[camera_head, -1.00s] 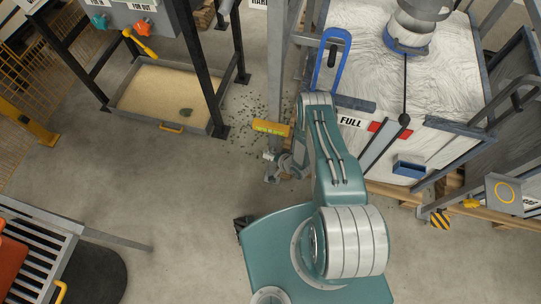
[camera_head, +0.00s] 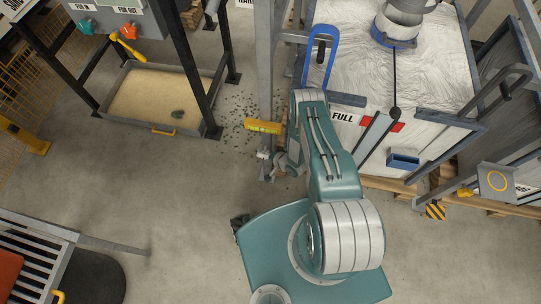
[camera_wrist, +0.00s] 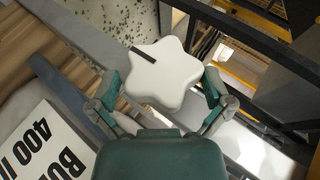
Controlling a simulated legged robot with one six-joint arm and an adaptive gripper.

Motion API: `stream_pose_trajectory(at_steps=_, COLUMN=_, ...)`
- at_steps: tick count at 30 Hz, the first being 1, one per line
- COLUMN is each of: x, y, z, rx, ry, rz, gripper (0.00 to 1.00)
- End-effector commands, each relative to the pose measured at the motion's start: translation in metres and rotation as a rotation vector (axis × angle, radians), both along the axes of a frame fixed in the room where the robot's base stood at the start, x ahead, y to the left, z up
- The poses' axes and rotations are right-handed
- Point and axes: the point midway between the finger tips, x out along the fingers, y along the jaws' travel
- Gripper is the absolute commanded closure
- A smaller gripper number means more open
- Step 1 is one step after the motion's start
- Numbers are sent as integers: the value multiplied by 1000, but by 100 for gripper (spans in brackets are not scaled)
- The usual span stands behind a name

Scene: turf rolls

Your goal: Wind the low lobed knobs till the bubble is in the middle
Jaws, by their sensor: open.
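A white lobed knob (camera_wrist: 165,75) with a black stripe on one lobe is in the middle of the wrist view. My gripper (camera_wrist: 162,92) is open, with one green-grey finger on each side of the knob. I cannot tell whether either finger touches it. In the head view, a small pale knob (camera_head: 263,155) shows on the post's lower left, beside my arm. A yellow bar (camera_head: 263,127), perhaps the level, sits just above it. No bubble can be made out in either view.
A large white bag (camera_head: 350,70) in a grey frame stands right of the post (camera_head: 265,60), with a FULL sign. A sand tray (camera_head: 150,129) under a black frame stands left. Gravel lies around the post's foot.

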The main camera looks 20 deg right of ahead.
Motion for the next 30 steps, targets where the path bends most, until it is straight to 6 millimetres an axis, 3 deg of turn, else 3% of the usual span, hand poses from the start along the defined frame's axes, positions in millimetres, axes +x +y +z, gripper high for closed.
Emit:
stream_pose_trajectory(at_steps=18, x=-73, y=-49, z=61, rx=1, ry=2, rz=-5, gripper=0)
stream_pose_trajectory(at_steps=30, x=-80, y=-52, z=66, rx=0, ry=1, rz=-2, gripper=0)
